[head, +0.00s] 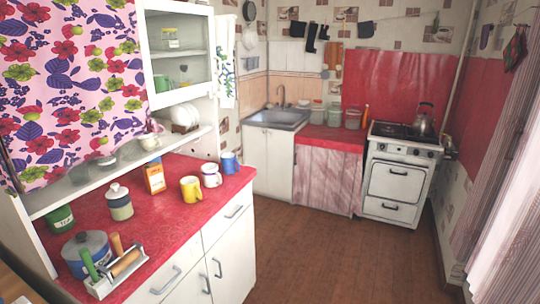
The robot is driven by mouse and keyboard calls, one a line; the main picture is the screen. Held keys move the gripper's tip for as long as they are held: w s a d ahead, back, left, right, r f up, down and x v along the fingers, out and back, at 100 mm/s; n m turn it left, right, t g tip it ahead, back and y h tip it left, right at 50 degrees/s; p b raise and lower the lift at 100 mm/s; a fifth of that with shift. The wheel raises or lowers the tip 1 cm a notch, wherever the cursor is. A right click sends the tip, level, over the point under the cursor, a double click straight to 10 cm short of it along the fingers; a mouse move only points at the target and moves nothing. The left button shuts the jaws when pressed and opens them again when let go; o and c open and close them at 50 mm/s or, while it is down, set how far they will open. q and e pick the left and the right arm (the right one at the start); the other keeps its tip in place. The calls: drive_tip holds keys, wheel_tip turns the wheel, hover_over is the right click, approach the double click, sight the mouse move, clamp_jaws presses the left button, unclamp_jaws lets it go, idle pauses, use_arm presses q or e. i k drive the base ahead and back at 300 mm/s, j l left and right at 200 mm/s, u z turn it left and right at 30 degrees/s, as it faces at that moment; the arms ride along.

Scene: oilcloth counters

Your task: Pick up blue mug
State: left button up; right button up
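A blue mug (230,163) stands upright at the far right corner of the red oilcloth counter (160,218) on the left. A white mug (211,175) stands just in front of it, and a yellow mug (191,189) is nearer still. Neither of my grippers shows in the head view.
An orange box (154,178), a lidded jar (119,202), a blue-grey pot (87,250) and a utensil caddy (115,272) share the counter. An open shelf hangs above its back. The brown floor (310,255) is clear. A stove (397,180) and sink (280,118) stand at the back.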

sight(228, 161)
drive_tip(key=i+l+z, duration=0.2)
drive_tip(key=i, duration=0.6)
drive_tip(key=i+z, duration=0.15)
drive_tip(key=i, duration=0.65)
drive_tip(key=i+l+u, duration=0.1)
drive_tip(key=i+u, duration=0.2)
drive_tip(key=u, duration=0.15)
drive_tip(key=i+l+u, duration=0.2)
drive_tip(key=i+u, duration=0.15)
drive_tip(key=u, duration=0.15)
drive_tip(key=i+l+u, duration=0.25)
drive_tip(key=u, duration=0.2)
drive_tip(key=k+l, duration=0.05)
drive_tip(key=l, duration=0.05)
